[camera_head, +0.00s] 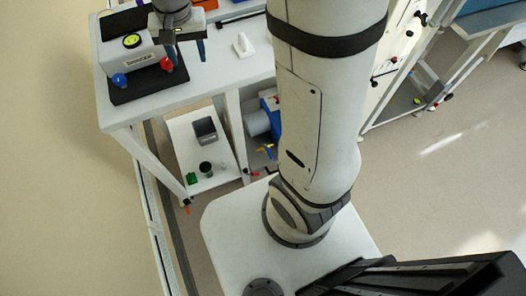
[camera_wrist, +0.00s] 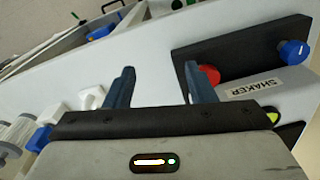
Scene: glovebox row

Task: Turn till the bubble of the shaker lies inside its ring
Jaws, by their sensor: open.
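The shaker (camera_head: 128,62) is a white labelled box on a black base (camera_head: 137,91) at the upper left of the head view. On its top is a round yellow-green level (camera_head: 132,41); where its bubble lies is too small to tell. A blue knob (camera_head: 119,80) and a red knob (camera_head: 166,63) are at its front corners. In the wrist view, the SHAKER label (camera_wrist: 250,88), blue knob (camera_wrist: 293,50) and partly hidden red knob (camera_wrist: 208,74) show at right. My gripper (camera_wrist: 159,72) is open and empty, with one finger close beside the red knob; contact cannot be told.
The white bench (camera_head: 222,73) carries a small white piece (camera_head: 243,45) right of my gripper. Orange and blue items lie behind. A low shelf (camera_head: 182,140) holds a grey device (camera_head: 204,130). Clear bottles (camera_wrist: 18,133) stand at the wrist view's left.

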